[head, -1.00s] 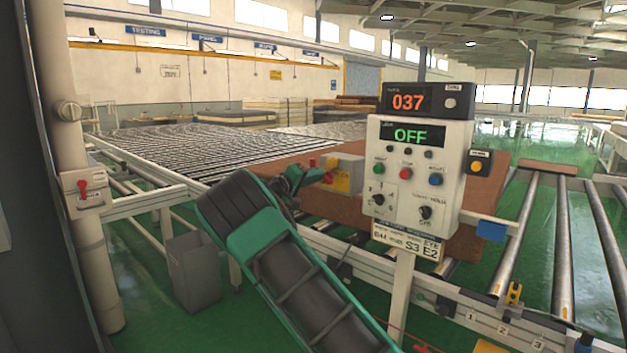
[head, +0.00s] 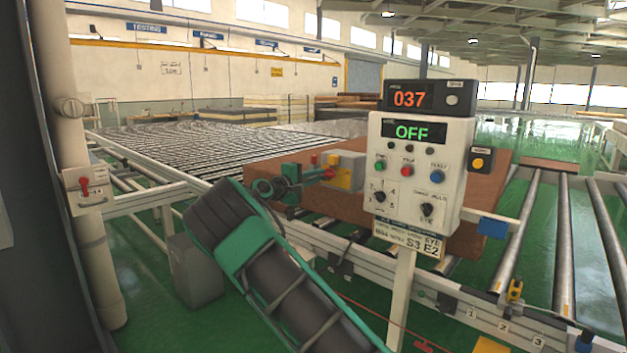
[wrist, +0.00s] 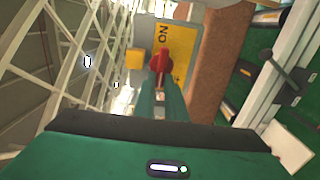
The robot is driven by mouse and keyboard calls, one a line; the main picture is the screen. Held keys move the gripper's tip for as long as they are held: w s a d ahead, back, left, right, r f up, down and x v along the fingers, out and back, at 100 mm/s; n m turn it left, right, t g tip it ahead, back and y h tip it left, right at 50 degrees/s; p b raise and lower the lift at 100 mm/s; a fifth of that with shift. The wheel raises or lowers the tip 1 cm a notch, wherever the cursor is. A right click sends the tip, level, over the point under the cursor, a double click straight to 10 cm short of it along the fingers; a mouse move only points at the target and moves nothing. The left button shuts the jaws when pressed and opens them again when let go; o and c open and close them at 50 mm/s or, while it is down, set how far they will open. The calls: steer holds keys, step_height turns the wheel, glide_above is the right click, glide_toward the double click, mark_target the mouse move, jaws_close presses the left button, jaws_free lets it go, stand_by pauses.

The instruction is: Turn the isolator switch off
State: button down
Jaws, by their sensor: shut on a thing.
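The isolator switch is a grey box with a yellow face plate (head: 343,174) and a red handle (head: 329,174), left of the control panel. In the wrist view the red handle (wrist: 162,62) stands in front of the yellow plate (wrist: 179,42), which carries the word ON. My gripper (head: 322,176) reaches the handle from the left. In the wrist view its two green fingers (wrist: 162,88) are shut on the handle. The fingers partly hide the handle's lower part.
The control panel (head: 450,185) stands close right of the switch; its displays read 037 and OFF. A brown slab (head: 480,205) lies behind it on the conveyor. Another red-handled switch (head: 85,187) is on the left post. A grey bin (head: 195,272) stands on the floor.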

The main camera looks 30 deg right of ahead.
steer(key=shift+f, duration=0.2)
steer(key=c, duration=1.8)
jaws_free()
steer(key=shift+d, duration=0.1)
steer(key=v, duration=1)
steer(key=shift+a, duration=0.4)
